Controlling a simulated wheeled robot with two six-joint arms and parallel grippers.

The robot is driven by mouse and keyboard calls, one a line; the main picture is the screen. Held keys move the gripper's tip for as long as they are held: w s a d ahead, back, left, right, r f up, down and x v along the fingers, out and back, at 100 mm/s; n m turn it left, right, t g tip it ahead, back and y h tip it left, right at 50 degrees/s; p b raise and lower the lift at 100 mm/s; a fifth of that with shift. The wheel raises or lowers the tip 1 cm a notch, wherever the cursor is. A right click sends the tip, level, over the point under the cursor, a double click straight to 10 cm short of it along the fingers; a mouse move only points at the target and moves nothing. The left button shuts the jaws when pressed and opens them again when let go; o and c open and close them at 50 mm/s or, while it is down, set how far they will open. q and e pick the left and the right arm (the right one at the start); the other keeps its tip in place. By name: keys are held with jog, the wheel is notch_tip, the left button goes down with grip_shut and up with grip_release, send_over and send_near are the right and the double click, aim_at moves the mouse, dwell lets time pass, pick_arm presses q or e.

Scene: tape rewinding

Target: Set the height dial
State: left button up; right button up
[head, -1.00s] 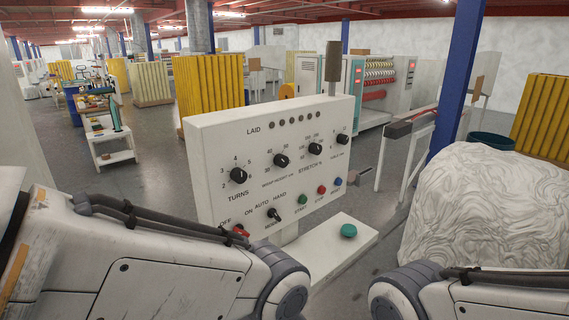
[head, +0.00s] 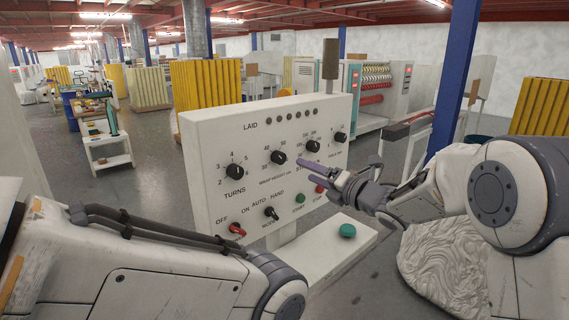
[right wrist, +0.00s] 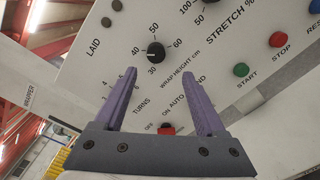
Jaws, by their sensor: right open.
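The height dial (head: 278,157) is a black knob on the white control panel (head: 205,135), labelled wrap height cm. In the right wrist view the same knob (right wrist: 155,51) appears just beyond and between my fingertips, with 30, 40, 50 and 60 around it; its exact setting is too small to tell. My right gripper (head: 322,171) is open and empty, its purple fingers in front of the panel and to the right of the height dial, apart from it. The right gripper (right wrist: 160,74) also shows spread in the wrist view. My left gripper is out of view.
The turns dial (head: 236,171) is left of the height dial; the stretch dial (head: 312,146) is right of it. A red switch (head: 237,230), a mode switch (head: 271,212) and a green start button (head: 300,198) sit below. A white wrapped bulk (head: 440,265) stands at the right.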

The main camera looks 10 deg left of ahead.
aim_at(282, 159)
jog(key=shift+n+y, duration=0.3)
jog(key=shift+n, duration=0.2)
jog(key=p+x, duration=0.4)
jog(key=x, duration=0.6)
jog(key=shift+s+r+p, duration=0.1)
jog(key=shift+s+p, duration=0.05)
jog(key=shift+p, duration=0.2)
jog(key=shift+w+a, duration=0.2)
jog(key=shift+a, duration=0.05)
grip_shut()
